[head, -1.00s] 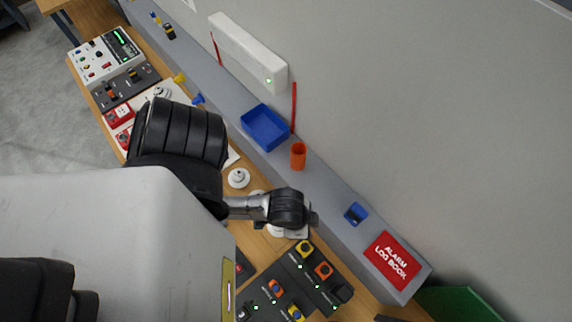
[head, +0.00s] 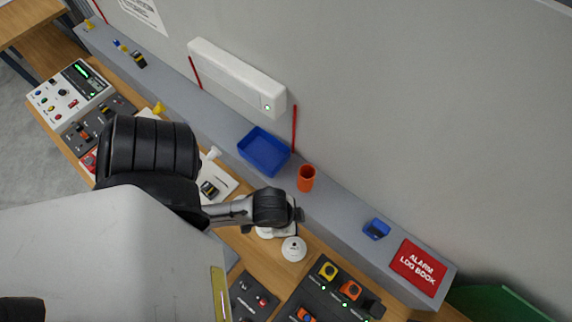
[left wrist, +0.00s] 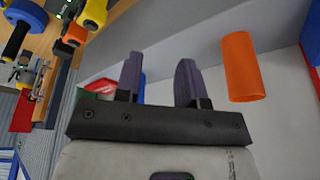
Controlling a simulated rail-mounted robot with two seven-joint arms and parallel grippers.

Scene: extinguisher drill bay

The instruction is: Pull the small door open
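I cannot make out a small door in either view. My left gripper (head: 300,213) hangs over the bench, just below the orange cup in the head view, with my arm covering part of the bench. In the left wrist view its two purple fingers (left wrist: 160,82) stand apart with nothing between them. The orange cup (left wrist: 241,67) shows to the right of the fingers there, apart from them. My right gripper shows in neither view.
A grey ledge along the wall holds a blue tray (head: 264,151), the orange cup (head: 306,178), a small blue item (head: 376,229) and a red alarm log book (head: 418,267). Control panels (head: 70,95) and a white disc (head: 293,249) are on the wooden bench. A white box (head: 236,78) is on the wall.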

